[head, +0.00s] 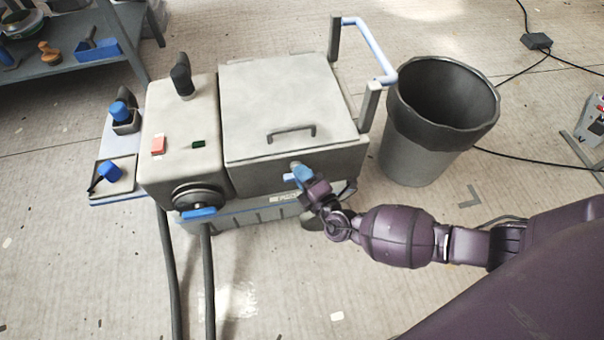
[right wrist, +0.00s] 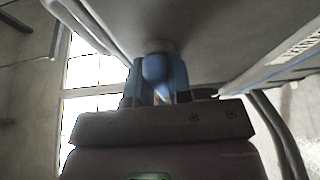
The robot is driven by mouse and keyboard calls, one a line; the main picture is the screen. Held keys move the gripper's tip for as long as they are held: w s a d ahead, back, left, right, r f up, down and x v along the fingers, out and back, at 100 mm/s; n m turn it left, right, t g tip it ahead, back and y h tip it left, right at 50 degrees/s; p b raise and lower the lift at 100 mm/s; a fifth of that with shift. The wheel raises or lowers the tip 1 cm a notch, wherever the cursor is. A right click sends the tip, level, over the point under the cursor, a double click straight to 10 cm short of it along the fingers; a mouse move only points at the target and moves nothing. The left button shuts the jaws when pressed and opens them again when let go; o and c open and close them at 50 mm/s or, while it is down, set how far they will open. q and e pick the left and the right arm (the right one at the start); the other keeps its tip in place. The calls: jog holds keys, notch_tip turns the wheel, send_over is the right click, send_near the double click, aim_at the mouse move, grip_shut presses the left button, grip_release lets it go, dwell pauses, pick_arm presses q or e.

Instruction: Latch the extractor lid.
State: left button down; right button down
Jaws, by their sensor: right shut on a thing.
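The extractor (head: 180,135) is a pale grey box-shaped machine on the floor. Its lid (head: 280,95) lies flat over the right part and looks down, with a dark handle (head: 291,132) near its front edge. My right gripper (head: 300,177) is at the front face below the lid. It is shut on a small blue latch knob, which shows between the fingers in the right wrist view (right wrist: 154,68). A grey round mount (right wrist: 159,46) behind the knob meets the face. The fingers hide part of the knob. My left gripper is not in view.
A dark lined bin (head: 440,115) stands right of the extractor, close to its blue push handle (head: 370,48). Two dark hoses (head: 208,285) run from the front left. A shelf (head: 75,65) with tools stands at the back left. Floor in front is mostly clear.

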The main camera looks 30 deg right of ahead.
jog(key=shift+w+d+r+m+t, duration=0.15)
jog(key=shift+w+r+m+t, duration=0.15)
jog(key=shift+w, duration=0.1)
jog(key=c, duration=1)
grip_release()
jog(key=shift+f, duration=0.15)
jog(key=shift+c, duration=0.2)
jog(key=shift+s+f, duration=0.1)
jog(key=shift+s, duration=0.4)
pick_arm(q)
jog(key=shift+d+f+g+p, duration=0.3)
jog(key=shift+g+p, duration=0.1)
jog(key=shift+p, duration=0.3)
pick_arm(e)
jog(key=s+d, duration=0.1)
jog(key=s, duration=0.8)
jog(key=shift+s, duration=0.4)
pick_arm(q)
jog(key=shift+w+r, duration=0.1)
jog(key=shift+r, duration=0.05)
